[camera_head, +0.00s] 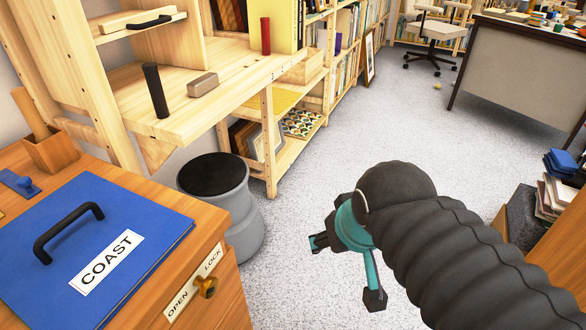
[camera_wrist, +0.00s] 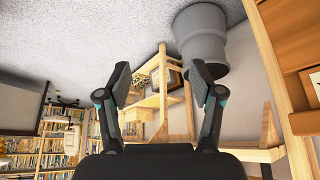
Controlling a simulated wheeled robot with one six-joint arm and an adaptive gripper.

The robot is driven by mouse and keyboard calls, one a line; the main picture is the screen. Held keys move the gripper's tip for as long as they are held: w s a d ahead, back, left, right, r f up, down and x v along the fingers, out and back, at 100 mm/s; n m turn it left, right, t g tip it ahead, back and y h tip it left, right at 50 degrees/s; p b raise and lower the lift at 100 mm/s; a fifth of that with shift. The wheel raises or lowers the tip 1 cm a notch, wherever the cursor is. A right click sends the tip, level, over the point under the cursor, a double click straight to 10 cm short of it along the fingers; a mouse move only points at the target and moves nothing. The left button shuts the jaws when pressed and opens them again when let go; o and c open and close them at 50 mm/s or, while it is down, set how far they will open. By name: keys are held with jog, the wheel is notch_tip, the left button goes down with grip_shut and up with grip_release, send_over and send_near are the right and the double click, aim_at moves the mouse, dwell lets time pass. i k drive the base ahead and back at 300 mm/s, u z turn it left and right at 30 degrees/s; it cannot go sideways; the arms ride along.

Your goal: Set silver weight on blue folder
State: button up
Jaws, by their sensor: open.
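The blue folder (camera_head: 150,205) lies flat on the wooden cabinet at the lower left of the head view. It bears a white COAST label (camera_head: 107,262) and a black arched handle (camera_head: 68,232). I cannot make out a silver weight in either view. My gripper (camera_head: 345,271) is open and empty, over the floor to the right of the cabinet and well apart from the folder. In the wrist view its two fingers (camera_wrist: 158,78) are spread with nothing between them.
A grey stool (camera_head: 225,205) with a black top stands between cabinet and shelves. The wooden shelf holds a black cylinder (camera_head: 155,90), a beige block (camera_head: 202,85) and a red cylinder (camera_head: 265,36). A desk (camera_head: 520,65) stands at the back right.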

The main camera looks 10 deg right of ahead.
aim_at(46, 222)
jog(key=z, duration=1.05)
jog(key=i, duration=1.4)
jog(key=u, duration=2.8)
